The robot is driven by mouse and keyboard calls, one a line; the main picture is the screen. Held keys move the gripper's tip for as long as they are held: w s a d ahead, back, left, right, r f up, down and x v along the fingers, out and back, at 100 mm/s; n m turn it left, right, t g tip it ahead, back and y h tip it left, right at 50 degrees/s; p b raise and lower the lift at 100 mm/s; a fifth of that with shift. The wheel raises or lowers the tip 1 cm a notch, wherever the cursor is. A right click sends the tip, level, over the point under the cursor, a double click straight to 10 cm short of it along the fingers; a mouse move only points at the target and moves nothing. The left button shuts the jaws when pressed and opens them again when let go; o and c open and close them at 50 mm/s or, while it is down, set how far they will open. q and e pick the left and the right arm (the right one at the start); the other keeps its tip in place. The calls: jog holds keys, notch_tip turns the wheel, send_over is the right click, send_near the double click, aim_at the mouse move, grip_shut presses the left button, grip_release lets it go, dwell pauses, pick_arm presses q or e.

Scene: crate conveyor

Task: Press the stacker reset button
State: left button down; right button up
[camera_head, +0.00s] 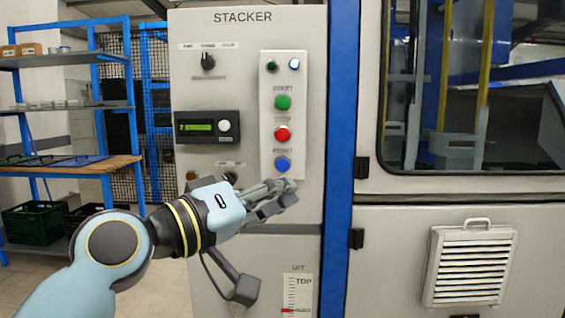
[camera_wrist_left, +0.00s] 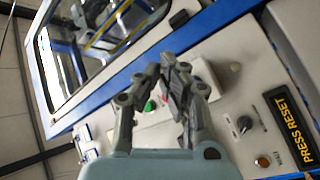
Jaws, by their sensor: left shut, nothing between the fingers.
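The stacker panel (camera_head: 248,60) is a grey cabinet front with a light button strip. The round blue reset button (camera_head: 282,163) is the lowest on that strip, under the label RESET. My left gripper (camera_head: 288,187) is shut and empty, its fingertips just below the blue button in the head view. I cannot tell whether they touch the panel. In the left wrist view the closed fingers (camera_wrist_left: 167,66) cover part of the strip, and I cannot make out the blue button there. My right gripper is not in view.
A red button (camera_head: 282,134) and a green button (camera_head: 283,102) sit above the blue one. A selector knob (camera_head: 208,60) and a small display (camera_head: 200,127) are to the left. The display reads PRESS RESET (camera_wrist_left: 291,127) in the left wrist view. A blue post (camera_head: 341,120) stands right.

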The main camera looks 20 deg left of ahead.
aim_at(283, 165)
pick_arm(q)
jog(key=shift+w, duration=0.1)
jog(key=w+a+b, duration=0.2)
jog(key=w, duration=0.6)
jog(key=shift+w+a, duration=0.15)
jog(key=shift+a, duration=0.05)
dwell(1.1)
jog(key=shift+w, duration=0.1)
jog(key=shift+w+a, duration=0.15)
jog(key=shift+w, duration=0.2)
